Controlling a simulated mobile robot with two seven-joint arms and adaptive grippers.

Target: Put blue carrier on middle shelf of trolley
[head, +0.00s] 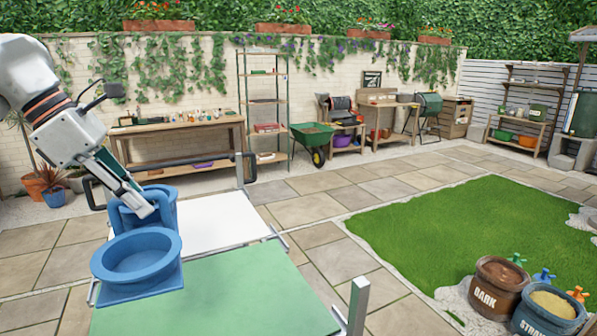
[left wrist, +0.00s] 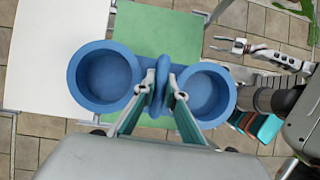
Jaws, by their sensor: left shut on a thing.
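The blue carrier (head: 140,262) has two round cups joined by a middle handle. My left gripper (head: 143,207) is shut on that handle, between the cups; the left wrist view shows its fingers (left wrist: 161,93) on either side. Both cups look empty from above. The carrier appears held above the trolley, over the left side where its white surface (head: 205,222) meets a green surface (head: 215,295). The gap below the carrier cannot be judged, and no middle shelf can be made out. My right gripper (left wrist: 226,45) shows only in the left wrist view, open and empty.
Upright metal posts (head: 357,305) stand at the green surface's edge. A dark handle bar (head: 175,162) runs behind the white surface.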

